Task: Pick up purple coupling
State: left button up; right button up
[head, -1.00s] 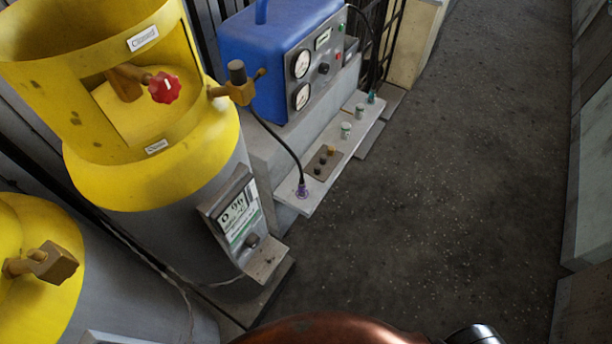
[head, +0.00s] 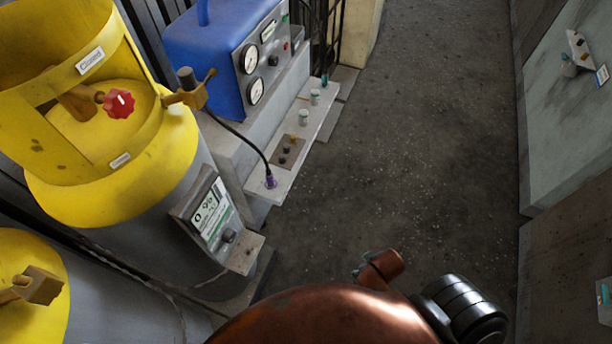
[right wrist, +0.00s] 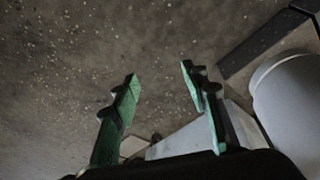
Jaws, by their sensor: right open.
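The purple coupling (head: 270,182) is on the near end of the pale ledge (head: 258,188) in the head view. A black hose (head: 240,135) runs from it up toward the brass valve on the large yellow-topped cylinder. My right gripper (right wrist: 158,74) shows in the right wrist view with its two green fingers apart and nothing between them. Grey floor lies beyond the fingertips. The coupling cannot be made out in that view.
The yellow-topped cylinder (head: 115,185) with a red knob (head: 118,103) stands left of the ledge. A blue gauge box (head: 205,55) is behind it. Small capped fittings (head: 303,117) stand along the ledge. Open floor (head: 420,130) lies to the right, bounded by a pale panel (head: 570,140).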

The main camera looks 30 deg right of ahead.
jog(key=w+a+r+t, duration=0.2)
jog(key=w+r, duration=0.2)
jog(key=w, duration=0.2)
jog(key=n+t+y, duration=0.4)
jog(key=t+y, duration=0.4)
jog(key=t, duration=0.4)
send_near(272, 179)
jog(key=a+x, duration=0.1)
jog(key=x, duration=0.3)
jog(key=shift+w+a+r, duration=0.1)
jog(key=shift+w+a, duration=0.05)
jog(key=shift+w, duration=0.25)
jog(key=shift+w+a+r, duration=0.1)
jog(key=shift+w+r, duration=0.05)
jog(key=shift+w, duration=0.25)
jog(key=x, duration=0.1)
jog(key=b+x, duration=0.1)
jog(key=x, duration=0.2)
jog(key=shift+w+d+f+b, duration=0.25)
jog(key=shift+d+b, duration=0.05)
jog(key=shift+b, duration=0.05)
jog(key=shift+w+a, duration=0.2)
jog(key=shift+w, duration=0.35)
pick_arm(q)
jog(key=shift+s+f, duration=0.8)
jog(key=shift+f, duration=0.05)
pick_arm(e)
jog(key=shift+r, duration=0.1)
jog(key=shift+c, duration=0.3)
grip_shut()
